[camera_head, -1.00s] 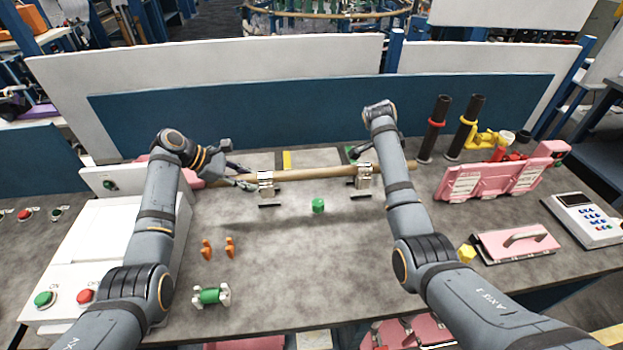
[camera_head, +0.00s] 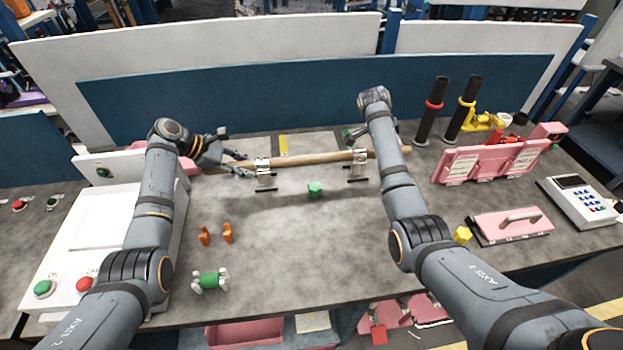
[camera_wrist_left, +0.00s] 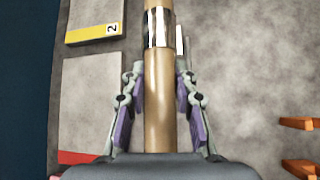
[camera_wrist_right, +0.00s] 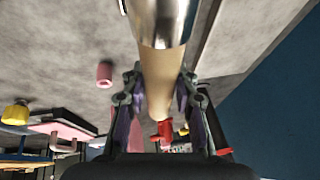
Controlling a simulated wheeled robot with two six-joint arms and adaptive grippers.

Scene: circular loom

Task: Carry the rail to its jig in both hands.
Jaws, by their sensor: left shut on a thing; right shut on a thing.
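The rail (camera_head: 312,159) is a long light-wood rod lying crosswise over the back of the bench. Two shiny metal brackets (camera_head: 262,165) (camera_head: 358,158) are around or against it, with dark bars below; I cannot tell whether they stand on the bench. My left gripper (camera_wrist_left: 160,105) is shut on the rail near its left end, beside a metal band. My right gripper (camera_wrist_right: 160,105) is shut on the rail near its right end, and my arm mostly hides it in the head view. I cannot clearly pick out the jig.
Dark upright tubes (camera_head: 431,110) and a pink rack (camera_head: 487,161) stand at right. A blue panel (camera_head: 310,100) rises behind. The bench middle is mostly clear.

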